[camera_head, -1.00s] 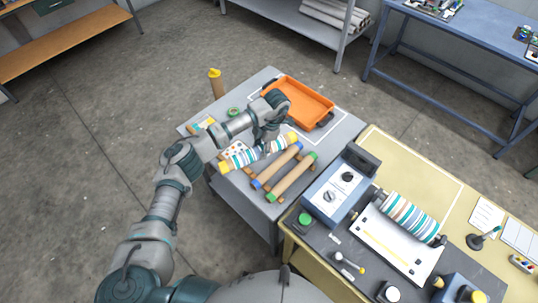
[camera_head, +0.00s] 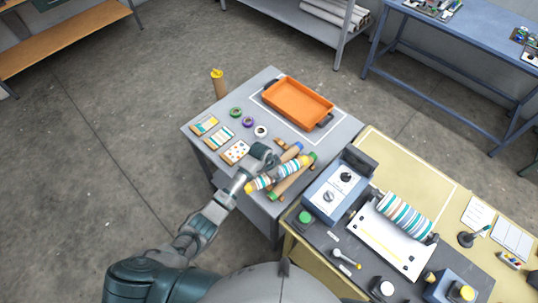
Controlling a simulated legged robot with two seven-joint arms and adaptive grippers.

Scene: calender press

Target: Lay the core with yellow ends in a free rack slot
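The core with yellow ends (camera_head: 277,175), wrapped in white, teal and orange stripes, hangs from or lies under my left gripper (camera_head: 268,164). The fingers are mostly hidden by the hand, but the gripper appears shut on the core. In the picture the core crosses over the core with blue ends (camera_head: 291,151) and the core with green ends (camera_head: 292,180); I cannot tell its height above them. The wooden rack (camera_head: 281,142) under these cores is mostly covered, so its slots cannot be made out. My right gripper is not in view.
An orange tray (camera_head: 298,103) sits at the back of the grey table (camera_head: 206,163). Several tape rolls and pattern cards (camera_head: 220,138) lie at its left. The blue press unit (camera_head: 333,190) and the striped roller (camera_head: 406,216) stand on the yellow table at right.

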